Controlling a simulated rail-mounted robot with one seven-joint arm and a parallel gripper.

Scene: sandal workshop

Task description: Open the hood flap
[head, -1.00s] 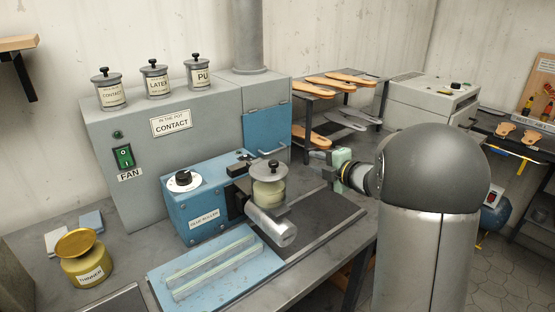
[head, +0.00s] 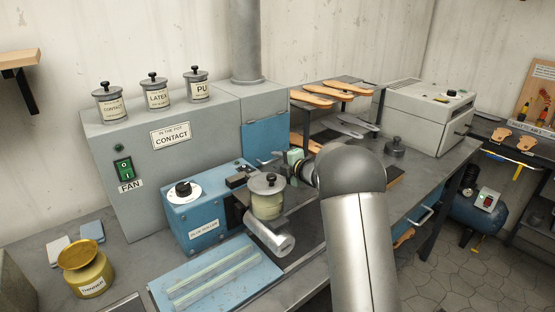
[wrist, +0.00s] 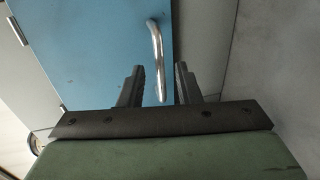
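The hood flap (head: 265,138) is a blue panel on the front of the grey hood, and it looks closed. It fills much of the wrist view (wrist: 95,50), with hinges along its left edge there. Its curved metal handle (wrist: 155,45) stands out from the panel. My gripper (wrist: 160,70) is open, with its two dark fingers apart. The handle's lower end appears between them in the wrist view; I cannot tell whether they touch it. In the head view my gripper (head: 281,158) is just in front of the flap's lower right part, with its fingers partly hidden.
The blue glue roller (head: 205,215) with its lidded pot (head: 267,196) stands close in front of the flap. A rack with sandal soles (head: 330,93) is just right of the hood. Jars (head: 157,92) stand on the hood's top.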

